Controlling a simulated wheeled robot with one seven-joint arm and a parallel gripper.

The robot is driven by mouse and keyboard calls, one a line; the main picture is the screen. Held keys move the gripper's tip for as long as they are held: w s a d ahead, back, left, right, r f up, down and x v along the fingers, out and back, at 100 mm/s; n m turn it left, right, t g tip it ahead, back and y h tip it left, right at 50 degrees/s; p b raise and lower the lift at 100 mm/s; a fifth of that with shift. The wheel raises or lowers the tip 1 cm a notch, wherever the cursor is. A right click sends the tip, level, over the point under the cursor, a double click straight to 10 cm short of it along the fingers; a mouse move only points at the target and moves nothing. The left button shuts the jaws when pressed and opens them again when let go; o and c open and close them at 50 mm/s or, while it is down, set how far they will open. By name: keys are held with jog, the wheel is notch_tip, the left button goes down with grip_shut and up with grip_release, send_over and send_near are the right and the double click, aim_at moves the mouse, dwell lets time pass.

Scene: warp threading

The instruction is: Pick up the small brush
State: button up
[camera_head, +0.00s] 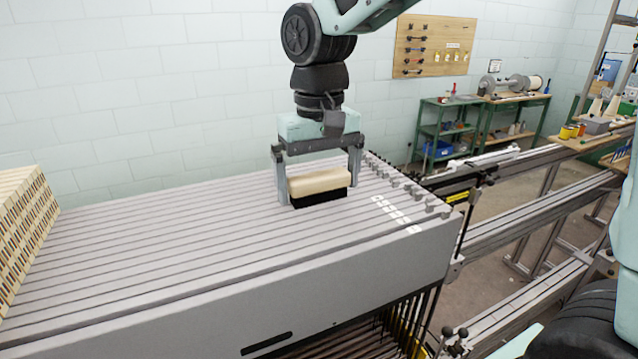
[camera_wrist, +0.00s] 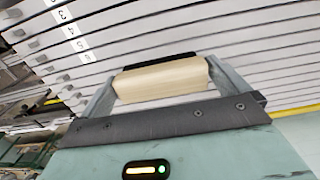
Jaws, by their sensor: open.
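The small brush (camera_head: 318,184) has a pale wooden back and dark bristles. It rests bristles down on the grey slatted top of the machine (camera_head: 150,240). My gripper (camera_head: 318,190) is open and lowered over the brush, with one finger near each end of it. In the wrist view the brush (camera_wrist: 162,78) lies between the two fingers of my gripper (camera_wrist: 160,88). The right finger looks very close to the brush's end there; I cannot tell whether it touches.
Small knobs and white number labels (camera_head: 398,214) line the right end of the slatted top. A stack of patterned pale pieces (camera_head: 22,225) stands at the far left. Metal rails (camera_head: 520,220) run off to the right. The slats around the brush are clear.

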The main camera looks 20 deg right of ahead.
aim_at(319, 175)
jog(key=c, duration=0.7)
notch_tip(319, 175, up, 10)
jog(key=shift+f+b, duration=0.1)
jog(key=shift+b, duration=0.95)
jog(key=shift+o, duration=0.4)
jog(key=shift+r, duration=0.2)
